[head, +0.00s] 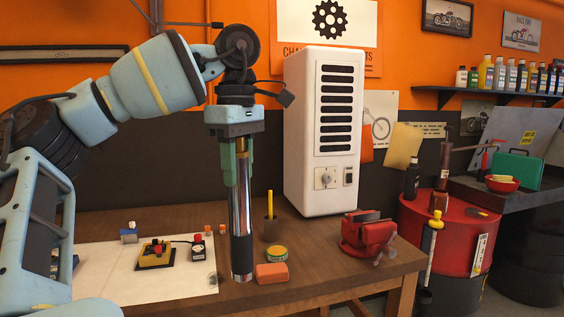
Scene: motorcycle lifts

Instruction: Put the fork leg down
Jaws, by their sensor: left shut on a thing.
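My left gripper (240,168) is shut on the upper part of the fork leg (241,215), with its green fingers on either side. The fork leg hangs upright below the hand, with a gold section at the top, a chrome tube in the middle and a dark lower end. That lower end shows in front of the wooden workbench (330,283), between the white sheet and the orange block. I cannot tell whether it touches the bench top. My right gripper is not in view.
An orange block (272,273) and a green-and-orange tin (277,252) are close right of the leg. A pencil cup (271,229), white heater (322,130) and red vise (368,234) stand beyond. Small parts (156,254) lie on the white sheet (100,262). Bare wood shows before the vise.

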